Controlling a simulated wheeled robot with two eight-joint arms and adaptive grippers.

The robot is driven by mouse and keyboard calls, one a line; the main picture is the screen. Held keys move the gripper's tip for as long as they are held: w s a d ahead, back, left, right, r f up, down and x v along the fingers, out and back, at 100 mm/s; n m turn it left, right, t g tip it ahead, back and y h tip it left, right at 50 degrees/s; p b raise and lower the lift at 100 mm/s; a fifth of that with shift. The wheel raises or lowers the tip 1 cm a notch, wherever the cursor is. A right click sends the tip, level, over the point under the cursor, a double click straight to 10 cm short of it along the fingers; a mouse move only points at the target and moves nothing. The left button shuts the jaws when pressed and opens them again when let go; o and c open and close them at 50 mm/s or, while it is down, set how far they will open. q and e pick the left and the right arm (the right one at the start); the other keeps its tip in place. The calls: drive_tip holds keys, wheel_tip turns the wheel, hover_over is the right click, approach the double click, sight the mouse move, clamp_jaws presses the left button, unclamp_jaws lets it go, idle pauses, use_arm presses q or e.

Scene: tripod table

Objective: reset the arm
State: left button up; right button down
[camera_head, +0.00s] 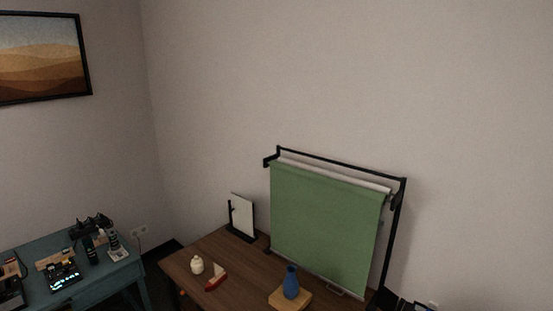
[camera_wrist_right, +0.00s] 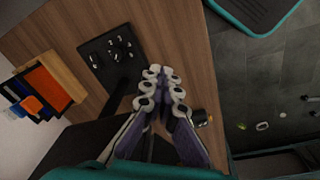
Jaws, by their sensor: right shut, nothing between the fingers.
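My right gripper (camera_wrist_right: 163,75) shows in the right wrist view, its jointed fingers together with nothing between them. It points over a wooden surface (camera_wrist_right: 185,35), and I cannot tell how high above it. My left gripper is not in view. In the head view no gripper shows clearly. The wooden table (camera_head: 225,245) stands against the wall at the bottom there.
In the wrist view, a black board with small pieces (camera_wrist_right: 113,57) and an orange-and-wood item (camera_wrist_right: 42,90) lie left of my gripper. Grey floor (camera_wrist_right: 265,85) is at right. In the head view, a green screen (camera_head: 325,225), blue vase (camera_head: 291,284) and teal table (camera_head: 120,270) show.

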drive_tip(key=s+a+r+m+t, duration=0.1)
drive_tip(key=s+a+r+t, duration=0.1)
drive_tip(key=a+r, duration=0.4)
drive_tip(key=s+a+r+m+t, duration=0.2)
drive_tip(key=s+a+r+t, duration=0.1)
drive_tip(key=a+r, duration=0.3)
drive_tip(key=shift+s+a+r+t, duration=0.35)
drive_tip(key=shift+a+t, duration=0.15)
drive_tip(key=shift+a, duration=0.25)
drive_tip(key=shift+d+f, duration=0.1)
